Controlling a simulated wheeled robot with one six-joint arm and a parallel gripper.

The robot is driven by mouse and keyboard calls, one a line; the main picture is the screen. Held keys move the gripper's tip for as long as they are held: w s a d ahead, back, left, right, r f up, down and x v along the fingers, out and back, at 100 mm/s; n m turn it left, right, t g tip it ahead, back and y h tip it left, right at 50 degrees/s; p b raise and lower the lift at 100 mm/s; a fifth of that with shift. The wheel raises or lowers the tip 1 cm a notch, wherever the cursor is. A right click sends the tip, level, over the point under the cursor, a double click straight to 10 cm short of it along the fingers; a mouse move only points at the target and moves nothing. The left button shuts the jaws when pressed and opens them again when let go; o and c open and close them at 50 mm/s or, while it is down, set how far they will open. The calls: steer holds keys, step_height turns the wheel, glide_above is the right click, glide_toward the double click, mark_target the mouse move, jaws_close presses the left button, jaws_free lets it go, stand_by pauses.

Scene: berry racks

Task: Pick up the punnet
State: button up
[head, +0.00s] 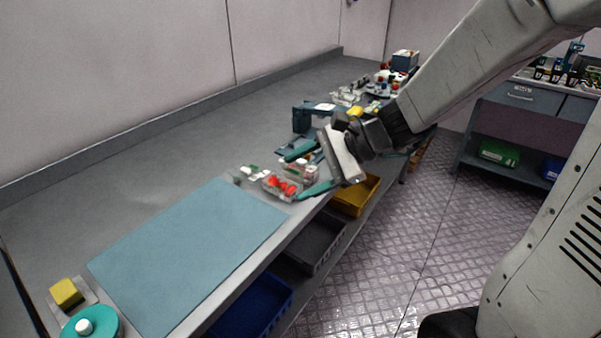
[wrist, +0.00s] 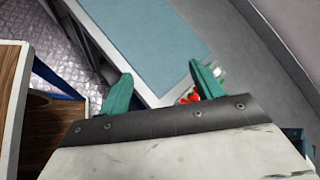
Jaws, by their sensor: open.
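A clear punnet with red berries (head: 282,187) stands on the grey bench, just past the far right corner of the blue mat. Another clear container with reddish contents (head: 303,172) is close behind it, partly covered by my gripper. My gripper (head: 308,172) is open, with its teal fingers apart, reaching over the bench edge beside the punnet. In the wrist view, the red berries (wrist: 187,97) peek out beside the right finger of my gripper (wrist: 160,72), and most of the punnet is hidden.
The blue mat (head: 190,255) lies clear. A yellow block (head: 66,293) and a teal round item (head: 90,325) are at the near end. A dark stand (head: 302,118) and clutter are beyond my gripper. Yellow (head: 357,195) and blue bins (head: 252,305) sit below the bench.

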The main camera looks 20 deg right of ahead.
mark_target(312, 170)
steer(key=w+d+f+m+t+h, duration=0.1)
steer(key=w+d+f+m+t, duration=0.1)
steer(key=w+d+f+m, duration=0.1)
steer(key=w+d+f+m+t+h, duration=0.1)
steer(key=w+d+f+m+t, duration=0.1)
steer(key=w+d+f+m, duration=0.2)
steer(key=w+d+f+m+t, duration=0.3)
steer(key=w+m, duration=0.2)
steer(key=m, duration=0.1)
steer(key=shift+w+d+f+m+h, duration=0.15)
steer(key=shift+w+d+m+h, duration=0.15)
steer(key=shift+d+m+h, duration=0.1)
steer(key=shift+w+a+f, duration=0.15)
steer(key=shift+w+f, duration=0.05)
steer(key=shift+w, duration=0.1)
steer(key=x, duration=0.7)
steer(key=shift+f, duration=0.1)
steer(key=c, duration=0.8)
